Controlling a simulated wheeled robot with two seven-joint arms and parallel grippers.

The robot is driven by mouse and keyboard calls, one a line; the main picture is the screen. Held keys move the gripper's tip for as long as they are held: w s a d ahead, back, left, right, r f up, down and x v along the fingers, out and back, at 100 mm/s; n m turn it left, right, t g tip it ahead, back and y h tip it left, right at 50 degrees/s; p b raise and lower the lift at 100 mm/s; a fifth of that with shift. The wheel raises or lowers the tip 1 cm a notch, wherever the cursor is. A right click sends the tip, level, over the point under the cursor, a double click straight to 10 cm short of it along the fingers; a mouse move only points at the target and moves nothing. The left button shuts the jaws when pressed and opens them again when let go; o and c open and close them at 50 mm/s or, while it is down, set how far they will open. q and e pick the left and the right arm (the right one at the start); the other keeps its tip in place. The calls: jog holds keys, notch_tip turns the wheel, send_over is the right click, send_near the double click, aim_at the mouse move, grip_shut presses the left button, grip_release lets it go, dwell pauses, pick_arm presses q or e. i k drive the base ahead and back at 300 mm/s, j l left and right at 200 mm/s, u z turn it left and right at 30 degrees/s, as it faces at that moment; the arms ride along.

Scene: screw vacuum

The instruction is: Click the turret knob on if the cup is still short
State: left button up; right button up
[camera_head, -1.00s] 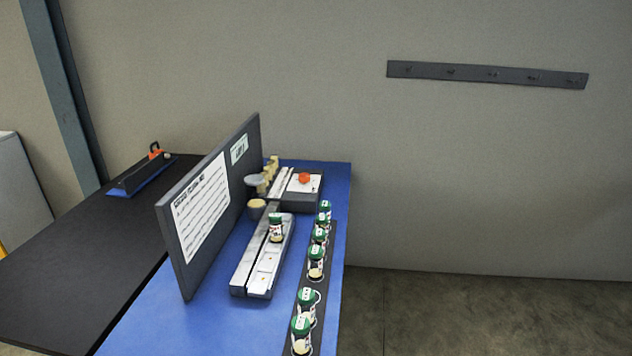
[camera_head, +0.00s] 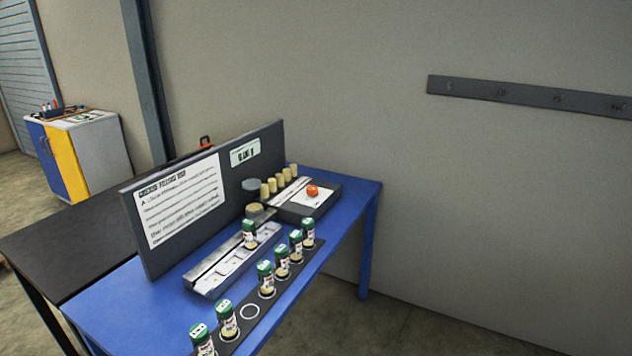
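An orange-red knob (camera_head: 312,190) sits on a white-topped grey box (camera_head: 303,207) at the far end of the blue table. It is probably the turret knob; its setting is too small to read. A green-capped cup (camera_head: 249,234) stands upright on a grey metal rail (camera_head: 212,277). Its fill level cannot be told from here. A round tan piece (camera_head: 255,210) and a grey disc (camera_head: 252,184) are beside the dark panel, near the rail's far end. Neither of my grippers is in view.
A black strip (camera_head: 249,312) holds several green-capped cups along the table's near edge, with one empty ring. A dark panel (camera_head: 200,199) with a printed sheet stands behind the rail. Several tan cylinders (camera_head: 280,182) stand behind the box. Floor right of the table is clear.

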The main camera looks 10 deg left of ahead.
aim_at(311, 190)
jog(key=i+l+u, duration=0.15)
jog(key=i+l, duration=0.3)
jog(key=i+l+u, duration=0.15)
jog(key=i+l, duration=0.3)
jog(key=i+l+u, duration=0.15)
jog(key=i+l, duration=0.25)
jog(key=l, duration=0.2)
